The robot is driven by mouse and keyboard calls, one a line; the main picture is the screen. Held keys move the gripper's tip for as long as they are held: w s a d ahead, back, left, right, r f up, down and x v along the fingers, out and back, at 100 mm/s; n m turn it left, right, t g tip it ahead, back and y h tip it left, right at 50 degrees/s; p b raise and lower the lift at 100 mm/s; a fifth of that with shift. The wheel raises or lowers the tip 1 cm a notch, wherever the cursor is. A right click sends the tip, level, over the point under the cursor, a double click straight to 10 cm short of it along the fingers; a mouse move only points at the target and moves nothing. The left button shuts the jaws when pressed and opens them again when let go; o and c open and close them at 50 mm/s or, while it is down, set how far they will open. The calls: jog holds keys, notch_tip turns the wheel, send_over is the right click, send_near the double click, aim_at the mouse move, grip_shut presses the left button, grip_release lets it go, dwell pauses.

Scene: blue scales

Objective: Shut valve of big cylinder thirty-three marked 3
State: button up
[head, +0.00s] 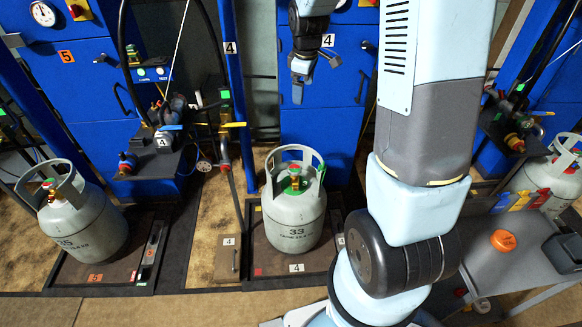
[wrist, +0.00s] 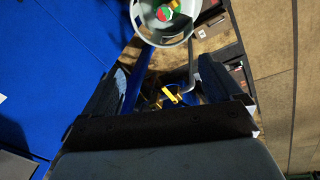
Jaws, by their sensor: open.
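The big grey cylinder numbered 33 (head: 293,222) stands upright on a low platform tagged 4; I see no 3 tag at this platform. Its valve (head: 295,184), with green around it, sits inside the collar at the top. In the wrist view, a red and green valve (wrist: 165,13) shows inside a grey collar at the top edge, partly cut off. My gripper (head: 300,78) hangs in front of the blue cabinet, above and behind the cylinder in the head view.
Cylinder 35 (head: 84,228) stands on the left on a platform tagged 5. A hose and fittings (head: 168,135) are mounted left of cylinder 33. A grey table (head: 530,262) with an orange round object (head: 503,240) is at right. A third cylinder (head: 556,176) stands behind it.

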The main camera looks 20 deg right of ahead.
jog(key=w+f+n+g, duration=0.1)
jog(key=w+f+n, duration=0.3)
jog(key=f, duration=0.8)
jog(key=n+g, duration=0.1)
jog(key=n, duration=0.1)
send_near(294, 168)
notch_tip(294, 168, down, 9)
jog(key=shift+d+r, duration=0.1)
jog(key=shift+r, duration=0.05)
jog(key=shift+c, duration=0.3)
jog(key=c, duration=0.9)
jog(key=shift+a+r, duration=0.1)
jog(key=shift+a, duration=0.25)
jog(key=shift+c, duration=0.4)
jog(key=shift+w+d, duration=0.15)
jog(key=shift+d, duration=0.2)
